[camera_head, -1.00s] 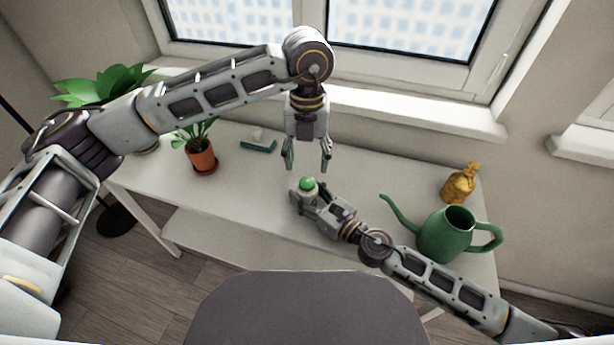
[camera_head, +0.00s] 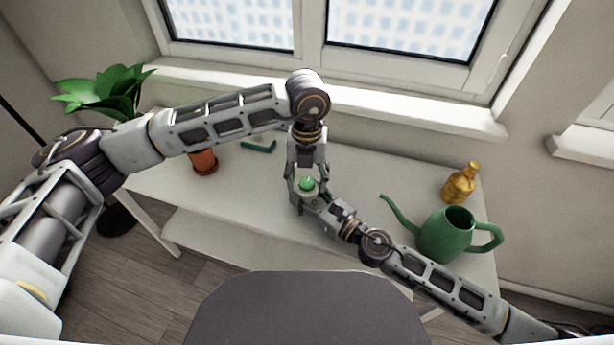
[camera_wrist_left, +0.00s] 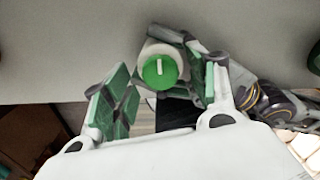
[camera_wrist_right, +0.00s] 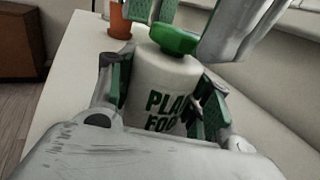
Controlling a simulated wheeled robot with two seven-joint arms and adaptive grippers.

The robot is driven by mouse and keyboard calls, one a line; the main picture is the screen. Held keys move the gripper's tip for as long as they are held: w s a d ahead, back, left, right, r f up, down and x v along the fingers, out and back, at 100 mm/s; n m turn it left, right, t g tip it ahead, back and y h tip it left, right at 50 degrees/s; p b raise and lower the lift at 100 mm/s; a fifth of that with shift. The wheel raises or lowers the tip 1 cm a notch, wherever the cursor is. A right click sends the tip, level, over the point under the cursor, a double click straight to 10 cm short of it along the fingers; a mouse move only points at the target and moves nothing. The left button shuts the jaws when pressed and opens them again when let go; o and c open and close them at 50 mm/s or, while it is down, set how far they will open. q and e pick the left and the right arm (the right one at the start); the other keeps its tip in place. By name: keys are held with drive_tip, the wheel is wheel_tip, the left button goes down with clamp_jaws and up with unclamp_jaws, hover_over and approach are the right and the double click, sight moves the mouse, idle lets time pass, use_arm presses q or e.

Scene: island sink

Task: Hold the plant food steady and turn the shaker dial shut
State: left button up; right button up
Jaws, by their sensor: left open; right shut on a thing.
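The plant food (camera_wrist_right: 158,95) is a white container with dark green lettering, upright. My right gripper (camera_wrist_right: 160,108) is shut around its body. Its green dial (camera_wrist_left: 159,71) is on top, with a white bar that runs up and down in the left wrist view; the dial also shows in the head view (camera_head: 307,184). My left gripper (camera_head: 308,188) points down from above and is open, its fingers on either side of the dial.
A green watering can (camera_head: 444,236) and an amber bottle (camera_head: 460,184) stand at the right of the white table (camera_head: 375,175). A potted plant (camera_head: 204,162), partly hidden by my left arm, and a small green tool (camera_head: 259,147) are at the left. A window is behind.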

use_arm(q)
drive_tip(key=c, duration=1)
drive_tip(key=shift+m, duration=0.4)
drive_tip(key=shift+c, duration=0.2)
drive_tip(key=m, duration=0.3)
drive_tip(key=shift+m, duration=0.4)
drive_tip(key=m, duration=0.4)
drive_tip(key=shift+m, duration=0.3)
drive_tip(key=m, duration=0.4)
drive_tip(key=shift+m, duration=2.3)
drive_tip(key=o, duration=1)
